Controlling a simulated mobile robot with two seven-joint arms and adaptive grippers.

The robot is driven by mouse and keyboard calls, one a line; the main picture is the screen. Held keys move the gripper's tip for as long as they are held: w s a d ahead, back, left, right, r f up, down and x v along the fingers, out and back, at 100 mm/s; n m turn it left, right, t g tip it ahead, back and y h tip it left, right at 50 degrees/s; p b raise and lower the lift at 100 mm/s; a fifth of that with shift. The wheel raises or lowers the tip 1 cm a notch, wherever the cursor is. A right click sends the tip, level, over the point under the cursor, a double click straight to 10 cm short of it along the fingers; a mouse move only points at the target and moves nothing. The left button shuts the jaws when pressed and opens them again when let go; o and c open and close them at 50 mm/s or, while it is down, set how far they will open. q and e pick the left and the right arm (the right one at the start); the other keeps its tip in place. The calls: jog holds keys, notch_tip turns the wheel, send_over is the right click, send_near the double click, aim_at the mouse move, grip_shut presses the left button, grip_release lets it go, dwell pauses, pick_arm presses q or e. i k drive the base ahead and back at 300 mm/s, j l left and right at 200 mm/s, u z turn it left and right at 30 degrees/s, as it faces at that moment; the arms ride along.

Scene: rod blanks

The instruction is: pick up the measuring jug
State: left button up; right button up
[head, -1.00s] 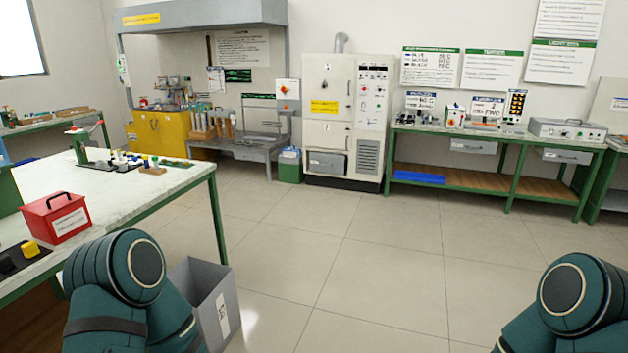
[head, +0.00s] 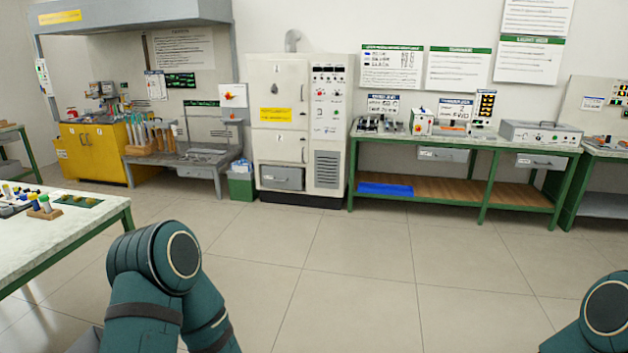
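I cannot make out a measuring jug in the head view. Small items stand on the far benches, too small to tell apart. Both of my arms show only as teal links at the bottom edge, one left of the middle and one at the right corner. Neither gripper is in view.
A white-topped table (head: 95,232) with small parts stands at the left. Across the room are a yellow cabinet (head: 88,150), a grey low bench (head: 185,160), a green bin (head: 241,186), a tall white cabinet (head: 278,145) and a green-framed bench (head: 470,145). The tiled floor (head: 350,260) between is clear.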

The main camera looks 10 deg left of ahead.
aim_at(88, 113)
jog(key=i, duration=1.5)
jog(key=i+u, duration=0.4)
jog(key=i, duration=0.25)
jog(key=i+l+u, duration=0.1)
jog(key=i+u, duration=0.3)
jog(key=i, duration=0.25)
jog(key=i+j+u, duration=0.1)
jog(key=i+u, duration=0.2)
jog(key=i, duration=0.4)
jog(key=i+l+u, duration=0.1)
jog(key=i+u, duration=0.2)
jog(key=i, duration=0.35)
jog(key=i+u, duration=0.2)
jog(key=i, duration=0.5)
jog(key=i+l+u, duration=0.2)
jog(key=i, duration=0.55)
jog(key=i+j+u, duration=0.1)
jog(key=i+u, duration=0.35)
jog(key=i, duration=0.15)
jog(key=i+u, duration=0.5)
jog(key=i+l+u, duration=0.1)
jog(key=i+u, duration=0.15)
jog(key=i, duration=2.75)
jog(key=i+z, duration=0.2)
jog(key=i, duration=0.5)
jog(key=i+j+z, duration=0.1)
jog(key=i+z, duration=0.15)
jog(key=i, duration=0.5)
